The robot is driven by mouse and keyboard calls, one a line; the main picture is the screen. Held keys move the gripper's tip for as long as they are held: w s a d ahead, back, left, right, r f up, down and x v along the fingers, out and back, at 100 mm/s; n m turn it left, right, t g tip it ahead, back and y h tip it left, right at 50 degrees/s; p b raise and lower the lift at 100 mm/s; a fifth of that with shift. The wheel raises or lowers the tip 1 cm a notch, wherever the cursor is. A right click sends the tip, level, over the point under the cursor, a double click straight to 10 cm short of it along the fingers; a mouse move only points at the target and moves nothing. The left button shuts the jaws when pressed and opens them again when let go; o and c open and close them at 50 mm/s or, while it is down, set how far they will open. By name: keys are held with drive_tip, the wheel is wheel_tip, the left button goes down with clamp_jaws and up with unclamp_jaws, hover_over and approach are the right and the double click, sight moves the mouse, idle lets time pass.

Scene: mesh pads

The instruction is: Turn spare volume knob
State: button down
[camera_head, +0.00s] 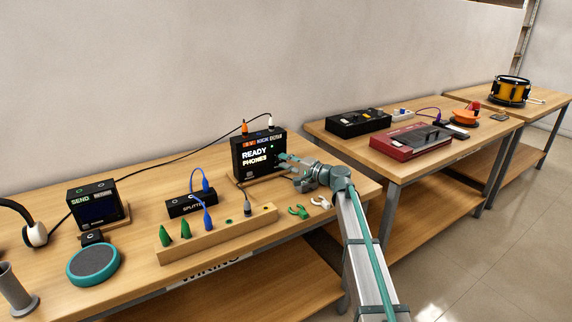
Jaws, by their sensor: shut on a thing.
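A black box (245,173) with a lit "READY PHONES" display stands at the right part of the near bench. An orange plug and a white plug stand in its top. My gripper (282,161), teal and grey, reaches from the right to the right part of the box's front. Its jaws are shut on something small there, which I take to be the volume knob. The fingers hide the knob, so its angle cannot be told.
A wooden rack (216,238) holds green and grey plugs in front of the box. A blue cable joins a black splitter (181,208). Green (298,212) and white (321,203) clips lie below my gripper. A teal round pad (93,264) lies left.

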sight(278, 142)
idle(0.4)
drive_tip(key=c, duration=0.9)
unclamp_jaws()
drive_tip(key=shift+c, duration=0.2)
drive_tip(key=o, duration=0.4)
drive_tip(key=r, duration=0.6)
drive_tip(key=shift+w+a+r, duration=0.2)
drive_tip(key=shift+w+r, duration=0.05)
drive_tip(key=shift+w, duration=0.15)
drive_tip(key=r, duration=0.2)
drive_tip(key=s+r, duration=0.1)
drive_tip(key=shift+d+r, duration=0.25)
drive_tip(key=shift+d, duration=0.15)
drive_tip(key=c, duration=0.4)
drive_tip(key=shift+w+a+f, duration=0.15)
drive_tip(key=shift+w+a, duration=0.05)
drive_tip(key=shift+w, duration=0.05)
drive_tip(key=shift+s+r, duration=0.15)
drive_tip(key=shift+r, duration=0.1)
